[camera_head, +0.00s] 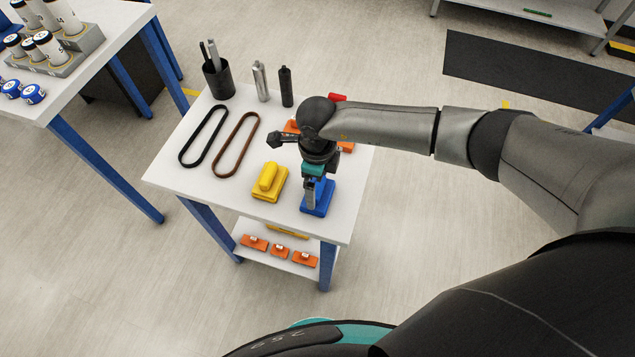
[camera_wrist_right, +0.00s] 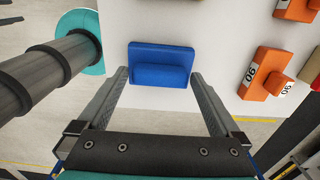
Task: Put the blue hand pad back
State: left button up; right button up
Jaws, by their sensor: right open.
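The blue hand pad (camera_head: 318,198) lies on the white table at its front right, with a raised grip on a flat base. It also shows in the right wrist view (camera_wrist_right: 160,64), just past and between the two fingertips. My right gripper (camera_head: 310,197) is over the pad, pointing down, and partly hides it. In the right wrist view the right gripper (camera_wrist_right: 159,76) is open, its fingers on either side of the pad with gaps. Whether the fingertips reach down beside the grip I cannot tell. My left gripper is not in view.
A yellow hand pad (camera_head: 269,182) lies left of the blue one. Two belt loops (camera_head: 236,145), a dark cup (camera_head: 218,80) and upright cylinders (camera_head: 286,86) are farther back. Orange blocks (camera_wrist_right: 266,82) lie beside the blue pad. The lower shelf (camera_head: 268,262) holds more orange blocks.

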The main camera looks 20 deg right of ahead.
aim_at(317, 187)
notch_tip(317, 187, up, 11)
dwell(0.3)
